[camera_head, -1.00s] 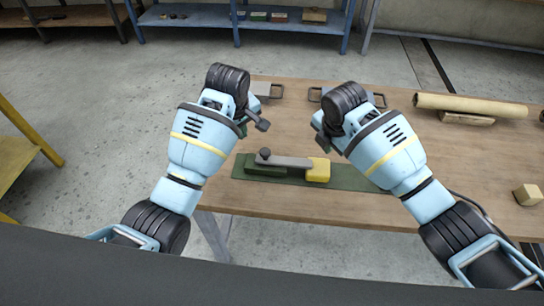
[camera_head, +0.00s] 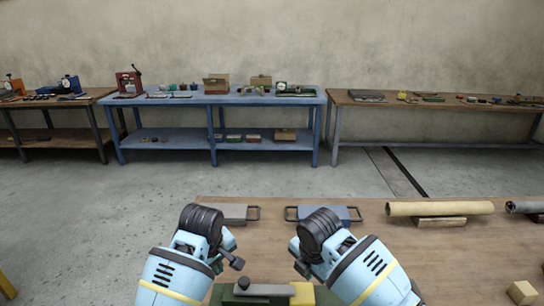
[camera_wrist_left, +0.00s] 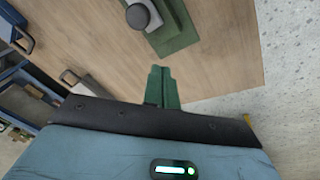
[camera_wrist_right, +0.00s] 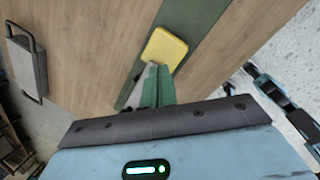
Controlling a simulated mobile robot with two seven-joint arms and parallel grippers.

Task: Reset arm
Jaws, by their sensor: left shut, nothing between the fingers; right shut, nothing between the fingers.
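My left gripper (camera_head: 236,262) hangs above the near part of the wooden table (camera_head: 390,260), and its green fingers are together and empty in the left wrist view (camera_wrist_left: 161,85). My right gripper (camera_head: 301,267) is to its right at about the same height. Its fingers are also together and empty in the right wrist view (camera_wrist_right: 157,85). Both are apart from each other. Below and between them, a grey bar (camera_head: 262,290) with a dark knob and a yellow block (camera_head: 302,293) lies on a green mat, cut off by the bottom edge. The yellow block also shows in the right wrist view (camera_wrist_right: 166,47).
A grey plate (camera_head: 233,212) and a blue plate (camera_head: 326,214), each with handles, lie at the table's far edge. A tan roll (camera_head: 440,208) rests on a wooden support; a grey roll (camera_head: 524,206) is further right. A wooden block (camera_head: 522,292) is near right. Workbenches line the wall.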

